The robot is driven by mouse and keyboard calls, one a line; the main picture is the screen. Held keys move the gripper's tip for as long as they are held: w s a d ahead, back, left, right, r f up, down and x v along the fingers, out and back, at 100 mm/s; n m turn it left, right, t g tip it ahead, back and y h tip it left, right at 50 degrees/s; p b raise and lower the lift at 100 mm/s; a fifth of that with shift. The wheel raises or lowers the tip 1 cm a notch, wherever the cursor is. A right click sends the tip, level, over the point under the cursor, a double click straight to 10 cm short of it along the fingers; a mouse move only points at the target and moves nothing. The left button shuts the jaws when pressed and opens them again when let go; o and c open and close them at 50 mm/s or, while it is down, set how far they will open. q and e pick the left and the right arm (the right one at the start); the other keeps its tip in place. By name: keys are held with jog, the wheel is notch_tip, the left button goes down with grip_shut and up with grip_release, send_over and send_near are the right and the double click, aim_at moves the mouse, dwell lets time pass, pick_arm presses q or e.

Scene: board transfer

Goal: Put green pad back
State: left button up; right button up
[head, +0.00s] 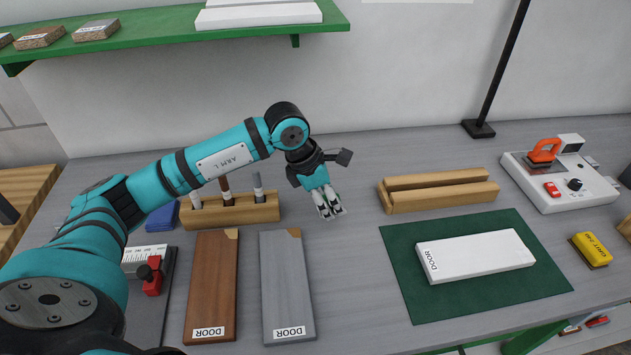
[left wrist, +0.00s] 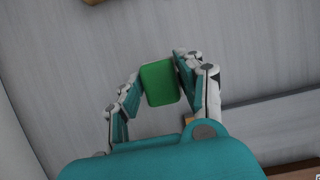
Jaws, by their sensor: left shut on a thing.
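My left gripper (head: 328,207) hangs over the middle of the grey table, between the wooden block holding pens and the grooved wooden stand. In the left wrist view it is shut on the green pad (left wrist: 159,82), a small rounded green block held between the two fingertips. In the head view the pad is mostly hidden by the fingers. The right gripper does not show in either view.
The pen block (head: 262,212) stands left of my gripper, with a blue pad (head: 162,217) beside it. Brown (head: 212,285) and grey (head: 287,285) DOOR boards lie in front. A white DOOR board (head: 475,256) lies on a green mat (head: 425,303). The grooved stand (head: 438,197) is at right.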

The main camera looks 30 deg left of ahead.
pick_arm(q)
jog(key=w+a, duration=0.1)
jog(key=w, duration=0.1)
jog(key=w+a+p, duration=0.1)
jog(key=w+a, duration=0.2)
jog(key=a, duration=0.1)
jog(key=shift+w+a+f+p, duration=0.25)
jog(key=shift+w+f+p, duration=0.05)
jog(key=shift+w+p, duration=0.1)
jog(key=shift+w+a+f, duration=0.15)
jog(key=shift+w+a, duration=0.1)
jog(key=shift+w, duration=0.1)
notch_tip(320, 180, down, 3)
jog(key=shift+s+r+p, duration=0.1)
jog(key=shift+p, duration=0.8)
jog(key=shift+f, duration=0.3)
jog(key=shift+f, duration=0.1)
jog(key=shift+f+b, duration=0.15)
jog(key=shift+b, duration=0.2)
jog(key=o, duration=0.8)
jog(key=shift+c, duration=0.2)
jog(key=shift+o, duration=1.3)
